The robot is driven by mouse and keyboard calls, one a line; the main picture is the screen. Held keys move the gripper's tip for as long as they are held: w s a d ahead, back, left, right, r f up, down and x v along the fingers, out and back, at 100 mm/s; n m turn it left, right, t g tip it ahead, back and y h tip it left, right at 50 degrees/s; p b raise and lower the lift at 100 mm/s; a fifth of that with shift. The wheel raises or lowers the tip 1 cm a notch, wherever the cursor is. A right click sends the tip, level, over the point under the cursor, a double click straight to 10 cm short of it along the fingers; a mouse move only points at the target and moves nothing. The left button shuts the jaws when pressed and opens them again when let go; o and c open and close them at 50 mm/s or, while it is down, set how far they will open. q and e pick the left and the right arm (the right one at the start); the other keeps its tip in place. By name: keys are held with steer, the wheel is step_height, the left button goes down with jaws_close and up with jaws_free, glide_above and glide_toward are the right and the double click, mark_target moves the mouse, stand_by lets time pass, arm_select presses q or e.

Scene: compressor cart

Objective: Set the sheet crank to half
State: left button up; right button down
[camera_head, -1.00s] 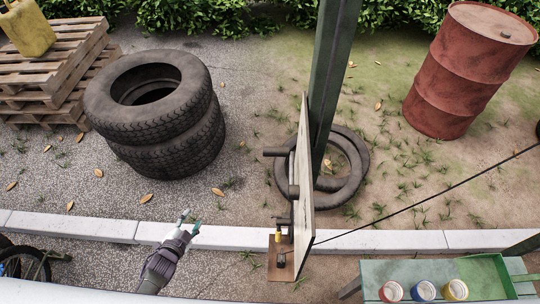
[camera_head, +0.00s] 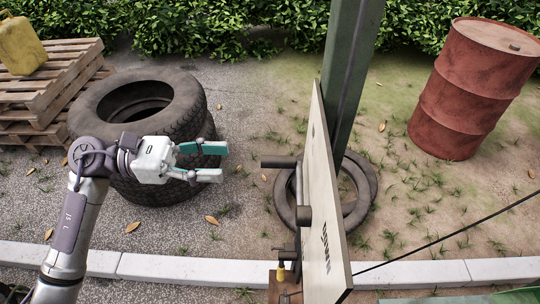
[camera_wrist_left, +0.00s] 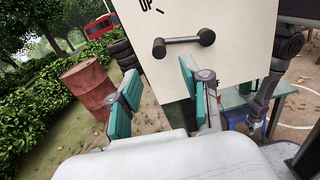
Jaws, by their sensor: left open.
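The sheet crank (camera_head: 301,190) is a dark arm on the left face of a pale upright panel (camera_head: 330,205). Its round grip (camera_head: 279,163) sticks out to the left at the arm's far end. In the left wrist view the crank (camera_wrist_left: 183,42) lies nearly level, with a knob at each end. "UP" shows above it; a label below is mostly hidden. My left gripper (camera_head: 222,162) is open and empty, left of the grip with a gap, fingers pointing at it. In the left wrist view its fingers (camera_wrist_left: 158,90) stand below the crank, apart from it.
A green post (camera_head: 352,70) rises behind the panel. Stacked tires (camera_head: 140,105) stand behind my left arm, with a pallet stack (camera_head: 45,90) at the left. A red drum (camera_head: 465,90) stands at the right, and a taut cable (camera_head: 450,235) runs right from the panel.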

mark_target(270, 162)
arm_select(q)
steer(key=d+p, duration=0.3)
steer(key=d, duration=0.6)
steer(key=shift+d+r, duration=0.15)
steer(key=shift+d, duration=0.35)
jaws_close()
